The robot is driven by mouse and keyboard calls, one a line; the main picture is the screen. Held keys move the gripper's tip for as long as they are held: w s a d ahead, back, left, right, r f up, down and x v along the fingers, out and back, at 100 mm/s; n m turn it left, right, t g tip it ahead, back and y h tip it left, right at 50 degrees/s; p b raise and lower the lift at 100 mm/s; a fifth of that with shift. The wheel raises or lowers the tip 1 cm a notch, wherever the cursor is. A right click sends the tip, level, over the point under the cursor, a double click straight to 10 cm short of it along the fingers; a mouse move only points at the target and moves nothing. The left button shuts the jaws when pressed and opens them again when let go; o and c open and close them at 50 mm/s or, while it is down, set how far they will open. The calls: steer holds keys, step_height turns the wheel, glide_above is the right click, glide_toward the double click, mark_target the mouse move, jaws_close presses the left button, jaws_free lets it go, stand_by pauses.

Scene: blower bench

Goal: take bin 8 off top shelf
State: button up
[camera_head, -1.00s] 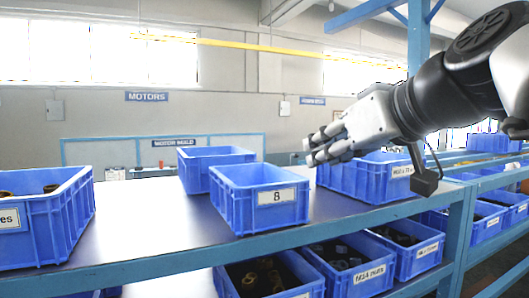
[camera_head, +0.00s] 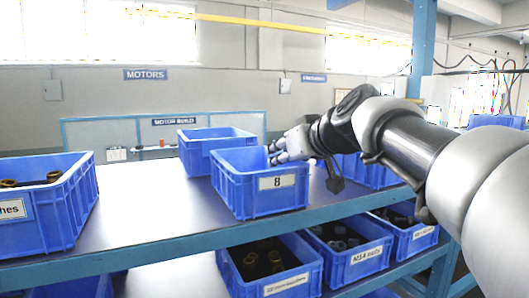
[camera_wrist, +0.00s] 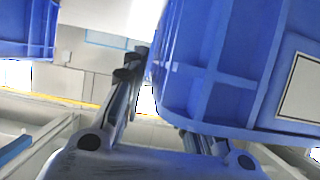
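Bin 8 (camera_head: 246,199) is a blue open-topped bin with a white label reading 8, standing upright on the top shelf (camera_head: 140,225). My gripper (camera_head: 274,154) is at its right rim, coming from the right, with the fingertips over the bin's opening in the head view. In the wrist view bin 8 (camera_wrist: 220,75) fills the right side, its label cut by the edge. One finger stands clear beside the bin; the other is partly hidden behind it. The fingers are spread apart. I cannot tell whether they touch the rim.
A blue bin (camera_head: 196,148) stands just behind bin 8, and another (camera_head: 365,171) to its right, partly behind my arm. A parts bin (camera_head: 45,218) stands at the left. Several labelled bins, one of them holding dark parts (camera_head: 345,262), fill the lower shelf. The shelf left of bin 8 is clear.

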steer(key=shift+w+a+f, duration=0.15)
steer(key=shift+w, duration=0.15)
jaws_close()
stand_by(0.6)
